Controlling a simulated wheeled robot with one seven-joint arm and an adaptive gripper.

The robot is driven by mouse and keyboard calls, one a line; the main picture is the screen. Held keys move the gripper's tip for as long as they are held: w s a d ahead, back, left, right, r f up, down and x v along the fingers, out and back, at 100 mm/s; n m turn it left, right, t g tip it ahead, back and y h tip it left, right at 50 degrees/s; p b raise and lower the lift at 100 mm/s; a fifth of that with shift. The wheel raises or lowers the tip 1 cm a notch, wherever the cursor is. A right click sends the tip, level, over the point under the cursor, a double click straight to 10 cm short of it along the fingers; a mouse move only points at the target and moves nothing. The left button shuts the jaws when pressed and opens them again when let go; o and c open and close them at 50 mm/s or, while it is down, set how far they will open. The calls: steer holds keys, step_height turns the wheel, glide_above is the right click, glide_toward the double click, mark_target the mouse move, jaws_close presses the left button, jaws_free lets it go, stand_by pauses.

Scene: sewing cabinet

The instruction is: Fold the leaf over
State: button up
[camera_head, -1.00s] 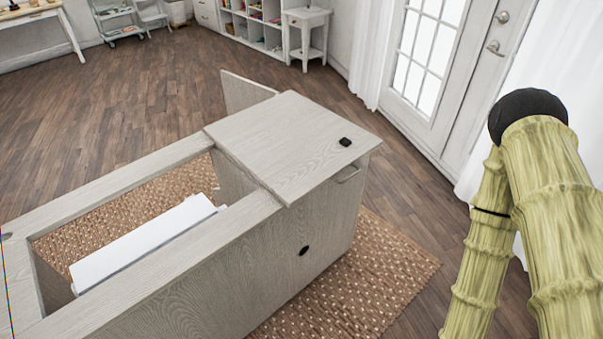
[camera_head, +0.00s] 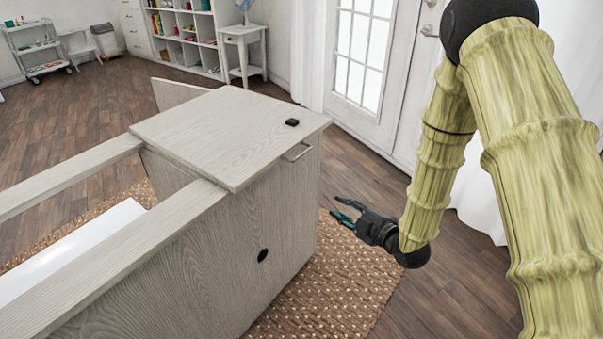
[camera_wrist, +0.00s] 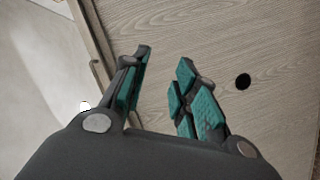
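The leaf (camera_head: 228,132) is a pale wood-grain panel lying flat over the right end of the sewing cabinet (camera_head: 178,268). A thin handle (camera_head: 298,153) sits at the leaf's right edge, and a small black piece (camera_head: 292,122) lies on its top. My gripper (camera_head: 345,212) is to the right of the cabinet, lower than the leaf and apart from the handle. Its teal-padded fingers are spread and empty. In the wrist view my gripper (camera_wrist: 160,75) faces the cabinet's wood side, with a dark round hole (camera_wrist: 243,81) to the right.
The cabinet's top has an open well with a white panel (camera_head: 70,245) inside. An upright panel (camera_head: 178,93) stands behind the leaf. A woven rug (camera_head: 335,290) lies under the cabinet. Bare floor is free to the right, before the glass door (camera_head: 362,50) and curtain.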

mark_target(302, 155)
steer(key=w+a+r+n+y+b, duration=0.3)
steer(key=r+n+y+b, duration=0.35)
steer(key=r+n, duration=0.35)
steer(key=shift+g, duration=0.3)
steer(key=x, duration=1.1)
steer(key=shift+a, duration=0.1)
steer(key=shift+c, duration=0.2)
jaws_close()
